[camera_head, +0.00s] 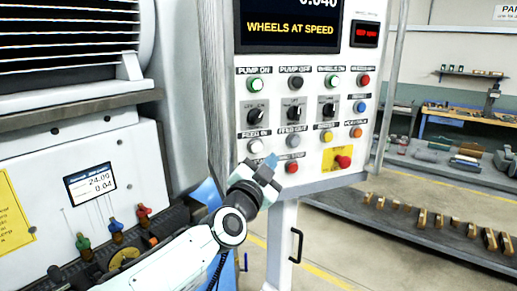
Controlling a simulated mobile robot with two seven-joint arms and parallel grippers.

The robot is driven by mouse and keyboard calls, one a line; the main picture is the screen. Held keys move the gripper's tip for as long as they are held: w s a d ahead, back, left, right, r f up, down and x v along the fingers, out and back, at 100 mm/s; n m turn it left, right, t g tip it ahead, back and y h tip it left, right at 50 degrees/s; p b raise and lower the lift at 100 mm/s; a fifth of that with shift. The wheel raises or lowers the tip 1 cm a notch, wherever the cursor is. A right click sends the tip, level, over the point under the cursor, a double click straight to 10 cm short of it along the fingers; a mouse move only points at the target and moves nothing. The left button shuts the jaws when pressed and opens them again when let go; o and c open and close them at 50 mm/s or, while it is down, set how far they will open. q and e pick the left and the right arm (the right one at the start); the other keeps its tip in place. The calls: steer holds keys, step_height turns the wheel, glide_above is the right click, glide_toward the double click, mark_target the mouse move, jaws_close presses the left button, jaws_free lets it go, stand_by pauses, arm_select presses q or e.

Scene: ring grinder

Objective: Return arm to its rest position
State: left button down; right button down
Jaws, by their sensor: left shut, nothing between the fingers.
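My left arm comes in from the bottom left, and its left gripper (270,161) is at the lower left of the control panel (310,177). The gripper is shut and empty, with its blue tip in front of the panel by the lower buttons, partly covering that row. I cannot tell whether it touches the panel. The screen (290,30) above reads "WHEELS AT SPEED". The green pump-on button (256,84) and another green button (333,81) look lit. My right gripper does not show.
The grinder housing (60,165) with a small readout (90,184) and coloured knobs (116,228) stands at left. A red stop button (343,162) sits on the panel's lower right. A low shelf (400,226) with several brown parts lies at right. Floor (375,265) is clear at bottom right.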

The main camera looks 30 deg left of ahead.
arm_select(q)
steer(key=w+d+f+n+g+h, duration=0.1)
steer(key=w+f+g, duration=0.2)
steer(key=f, duration=1)
steer(key=w+d+f+n+g+h, duration=0.1)
steer(key=w+f+g, duration=0.15)
steer(key=f, duration=1.15)
steer(key=s+d+f+n+g, duration=0.1)
steer(key=s+f+g, duration=0.1)
steer(key=f, duration=0.7)
steer(key=s+d+f+n+g, duration=0.1)
steer(key=d+f+g, duration=0.1)
steer(key=f, duration=0.7)
steer(key=s+d+f+n+g+h, duration=0.1)
steer(key=s+d+f+g, duration=0.15)
steer(key=s+f, duration=0.6)
steer(key=s+d+f+n+g+h, duration=0.1)
steer(key=s+d+f+n+g, duration=0.15)
steer(key=s+f, duration=0.65)
steer(key=s+d+f+n+g+h, duration=0.1)
steer(key=s+d+f+g, duration=0.1)
steer(key=s+f, duration=0.4)
steer(key=s+d+f+n+g+h, duration=0.1)
steer(key=s+d+f+g, duration=0.2)
steer(key=s, duration=0.9)
step_height(320, 180, down, 3)
steer(key=shift+s+d+r+g, duration=0.1)
steer(key=shift+s+d+g, duration=0.25)
steer(key=shift+d, duration=0.4)
steer(key=shift+n, duration=0.25)
